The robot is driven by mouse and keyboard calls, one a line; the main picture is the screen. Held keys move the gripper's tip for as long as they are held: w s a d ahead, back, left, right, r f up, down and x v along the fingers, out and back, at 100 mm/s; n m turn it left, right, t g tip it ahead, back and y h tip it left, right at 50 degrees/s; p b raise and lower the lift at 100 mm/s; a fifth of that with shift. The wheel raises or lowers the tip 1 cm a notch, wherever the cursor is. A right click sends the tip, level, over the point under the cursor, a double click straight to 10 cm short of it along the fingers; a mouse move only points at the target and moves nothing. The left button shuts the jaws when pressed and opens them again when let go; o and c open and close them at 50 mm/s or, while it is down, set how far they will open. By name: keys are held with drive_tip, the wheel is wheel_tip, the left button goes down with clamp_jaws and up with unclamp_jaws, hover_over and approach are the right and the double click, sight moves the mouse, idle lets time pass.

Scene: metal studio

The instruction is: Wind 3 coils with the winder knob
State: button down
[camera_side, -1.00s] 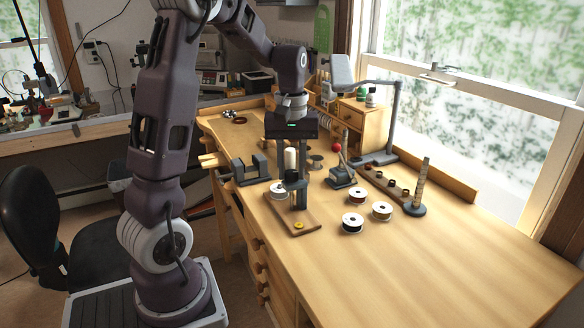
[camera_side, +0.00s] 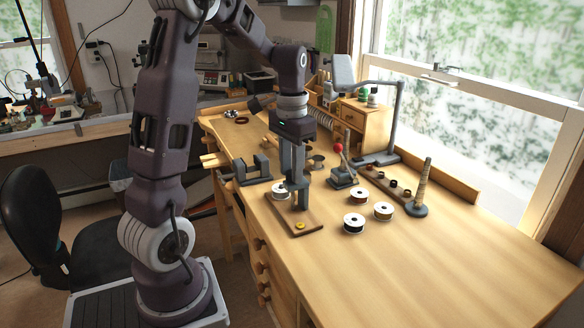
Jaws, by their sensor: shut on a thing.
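The winder stands on a small wooden board (camera_side: 308,227) near the bench's front edge, with a dark upright frame (camera_side: 301,198) and a yellow button-like piece (camera_side: 299,226) at its near end. A white spool (camera_side: 278,191) sits beside the frame. My gripper (camera_side: 294,180) points down over the winder, with its fingers around the top of it. It is shut on what appears to be the winder knob, which the fingers mostly hide. I cannot count any coils of wire at this size.
A dark vise-like block (camera_side: 253,171) is at left. The bench's right front (camera_side: 460,265) is clear.

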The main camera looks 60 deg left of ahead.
drive_tip(key=m, duration=0.4)
drive_tip(key=shift+a, duration=0.1)
drive_tip(key=shift+w+m, duration=0.1)
drive_tip(key=shift+m, duration=2)
drive_tip(key=c, duration=1.1)
unclamp_jaws()
drive_tip(key=shift+o, duration=0.2)
wheel_tip(320, 180, up, 7)
drive_tip(key=shift+r, duration=0.1)
